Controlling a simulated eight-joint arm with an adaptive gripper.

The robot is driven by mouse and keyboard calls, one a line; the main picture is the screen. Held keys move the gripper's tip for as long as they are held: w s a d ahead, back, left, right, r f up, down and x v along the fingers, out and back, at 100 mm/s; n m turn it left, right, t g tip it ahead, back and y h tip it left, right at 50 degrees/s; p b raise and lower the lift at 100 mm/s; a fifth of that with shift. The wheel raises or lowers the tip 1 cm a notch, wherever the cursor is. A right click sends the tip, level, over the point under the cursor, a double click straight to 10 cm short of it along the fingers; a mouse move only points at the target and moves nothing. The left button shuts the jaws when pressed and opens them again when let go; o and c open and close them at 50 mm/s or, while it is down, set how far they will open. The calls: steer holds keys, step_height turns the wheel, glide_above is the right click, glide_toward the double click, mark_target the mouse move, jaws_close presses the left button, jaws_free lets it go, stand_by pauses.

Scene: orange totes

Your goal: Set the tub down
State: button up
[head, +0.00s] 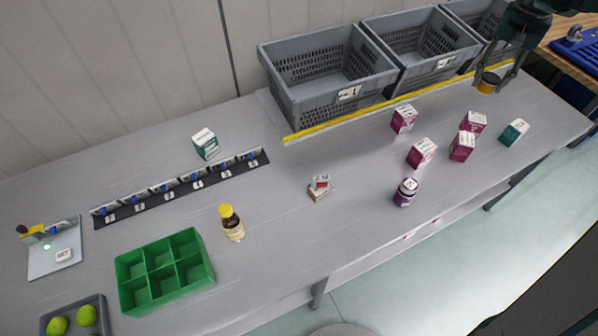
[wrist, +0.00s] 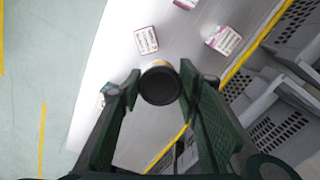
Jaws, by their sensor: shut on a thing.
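The tub (head: 487,83) has a yellow band and a dark lid. In the head view it is at the upper right, held above the right end of the grey table (head: 270,220). My gripper (head: 503,78) is shut on it, with one finger on each side. In the wrist view the tub's round black lid (wrist: 160,86) sits between the two fingertips of my gripper (wrist: 158,88). A sliver of its yellow side shows at the lid's edge. The tub looks clear of the table top. The exact height cannot be told.
Pink-and-white boxes (head: 462,146) and a teal box (head: 513,132) stand below the tub. Grey crates (head: 330,80) line the back behind a yellow strip (head: 390,104). Free table lies around the boxes.

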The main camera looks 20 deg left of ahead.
steer(key=s+a+n+p, duration=0.1)
steer(key=s+a, duration=0.3)
steer(key=a, duration=0.8)
steer(key=s+a+r+p, duration=0.1)
steer(key=s+a, duration=0.3)
steer(key=a, duration=0.7)
steer(key=s+a+n, duration=0.1)
steer(key=s+a, duration=0.3)
steer(key=a, duration=0.8)
steer(key=s+a+n+p, duration=0.1)
steer(key=s+a+p, duration=0.2)
steer(key=s+a, duration=2.25)
step_height(320, 180, down, 17)
steer(key=s+d, duration=0.2)
steer(key=shift+f, duration=0.15)
steer(key=shift+f+b, duration=0.35)
steer(key=shift+f, duration=2.5)
steer(key=shift+f, duration=0.15)
